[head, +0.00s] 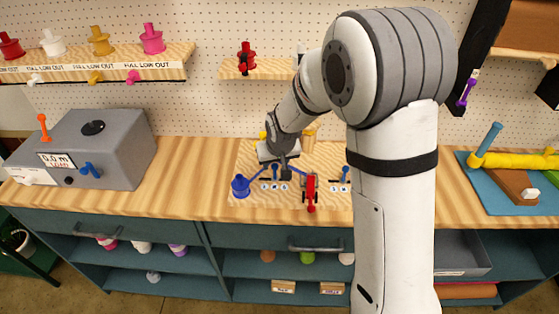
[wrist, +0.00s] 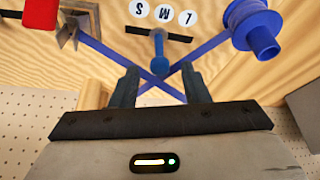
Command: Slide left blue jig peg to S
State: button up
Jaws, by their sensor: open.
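The left blue jig peg (wrist: 159,48) stands in a dark slot near its middle, by the M mark; it also shows in the head view (head: 275,171). In the wrist view the S mark (wrist: 139,8) is left of M and the L mark (wrist: 187,18) is to the right. My gripper (wrist: 159,80) is open and empty, its fingertips either side of the peg's near end. I cannot tell whether they touch it. In the head view my gripper (head: 283,157) is over the jig board (head: 240,207), partly hidden by my arm.
A blue ribbon (wrist: 104,51) crosses itself near my fingertips. It runs to a blue spool (wrist: 254,27) on the right and a metal holder (wrist: 72,27) on the left. A red tool (head: 310,191) and a second blue peg (head: 344,174) are on the board.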

jog(key=shift+w+f, duration=0.1)
jog(key=shift+f, duration=0.15)
jog(key=shift+c, duration=0.5)
grip_shut()
